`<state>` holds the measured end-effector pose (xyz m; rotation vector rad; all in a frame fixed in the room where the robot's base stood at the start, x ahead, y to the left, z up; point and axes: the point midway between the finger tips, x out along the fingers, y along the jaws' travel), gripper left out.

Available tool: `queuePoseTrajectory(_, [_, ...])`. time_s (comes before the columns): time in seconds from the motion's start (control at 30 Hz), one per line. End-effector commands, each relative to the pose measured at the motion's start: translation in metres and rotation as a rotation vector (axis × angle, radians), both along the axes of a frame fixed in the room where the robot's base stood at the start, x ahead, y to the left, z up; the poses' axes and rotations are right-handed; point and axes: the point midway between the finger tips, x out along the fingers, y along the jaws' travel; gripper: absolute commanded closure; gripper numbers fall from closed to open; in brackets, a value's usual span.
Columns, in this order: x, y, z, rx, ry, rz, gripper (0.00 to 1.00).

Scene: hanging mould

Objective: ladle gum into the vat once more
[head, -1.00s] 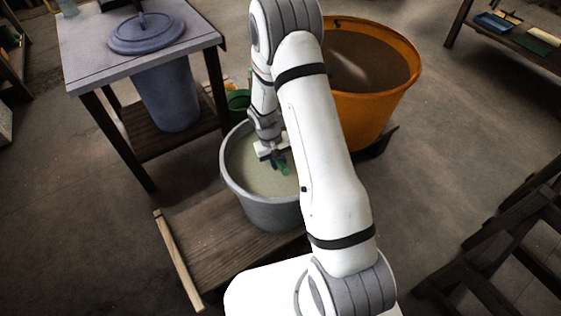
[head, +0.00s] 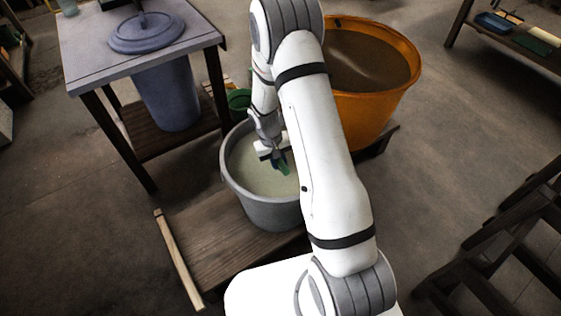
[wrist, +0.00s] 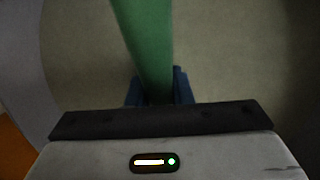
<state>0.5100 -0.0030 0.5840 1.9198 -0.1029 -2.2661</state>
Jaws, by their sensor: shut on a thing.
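My gripper (head: 274,160) is low over the grey tub (head: 262,213), which holds a pale greenish liquid (head: 252,178). Its blue fingers are shut on a green handle (head: 285,169), which I take to be the ladle's. In the wrist view, the green handle (wrist: 147,45) runs up from between the blue fingers (wrist: 160,88) with the pale liquid behind it. The ladle's bowl is not visible, so I cannot tell whether it holds gum. A large orange tub (head: 375,112) with brownish contents stands behind, partly hidden by my arm. I cannot tell by label which is the vat.
A table (head: 85,47) at the left bears a blue-grey lid (head: 147,35), with a blue-grey bin (head: 168,97) below. A small green pail (head: 238,100) stands behind the grey tub. A wooden platform (head: 205,245) lies in front. A dark wooden stand (head: 510,230) is at the right.

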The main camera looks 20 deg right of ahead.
Motion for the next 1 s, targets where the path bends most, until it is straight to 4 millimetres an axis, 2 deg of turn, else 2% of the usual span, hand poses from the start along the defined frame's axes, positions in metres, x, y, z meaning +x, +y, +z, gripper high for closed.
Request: queuePoseTrajectory(1.0, [-0.012,0.000,-0.010,-0.004,-0.162,0.004,1.00])
